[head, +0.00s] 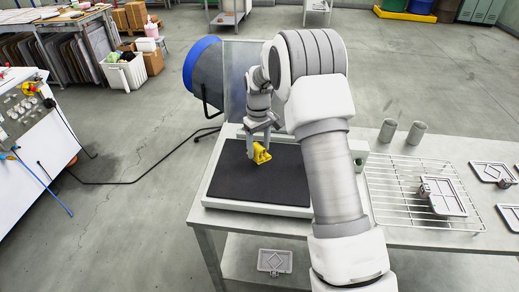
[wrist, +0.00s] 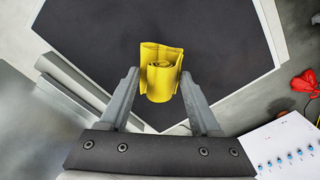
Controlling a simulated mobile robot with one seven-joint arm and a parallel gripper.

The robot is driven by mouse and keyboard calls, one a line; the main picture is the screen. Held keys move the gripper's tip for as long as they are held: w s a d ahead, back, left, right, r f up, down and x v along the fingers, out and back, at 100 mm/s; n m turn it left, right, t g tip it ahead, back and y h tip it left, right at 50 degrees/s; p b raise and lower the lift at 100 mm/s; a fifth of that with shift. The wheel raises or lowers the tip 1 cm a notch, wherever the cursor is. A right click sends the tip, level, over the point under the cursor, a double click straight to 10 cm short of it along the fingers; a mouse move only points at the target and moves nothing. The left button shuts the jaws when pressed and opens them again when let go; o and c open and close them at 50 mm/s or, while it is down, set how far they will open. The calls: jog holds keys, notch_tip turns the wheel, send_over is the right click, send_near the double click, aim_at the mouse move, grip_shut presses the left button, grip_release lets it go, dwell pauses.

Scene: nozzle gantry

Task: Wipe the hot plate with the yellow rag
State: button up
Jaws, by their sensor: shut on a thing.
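The yellow rag (head: 261,153) is a bunched, rolled cloth over the hot plate. The hot plate (head: 240,187) is a flat black slab with a pale frame on the metal table, left of my arm. My gripper (head: 262,142) is shut on the rag above the middle of the plate. In the wrist view the rag (wrist: 162,75) sits between the two fingertips of my gripper (wrist: 160,83), over the black plate (wrist: 90,35). I cannot tell whether the rag touches the plate. My arm hides the plate's right edge.
A wire rack (head: 397,205) with a grey tray (head: 449,204) stands right of my arm, with two grey cylinders (head: 403,132) behind it. A clear panel (head: 238,80) and a blue-rimmed drum fan (head: 205,72) stand behind the plate. Another tray (head: 275,261) lies on the lower shelf.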

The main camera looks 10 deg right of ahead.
jog(key=shift+r+p, duration=1.15)
jog(key=shift+r, duration=1.2)
jog(key=shift+s, duration=0.1)
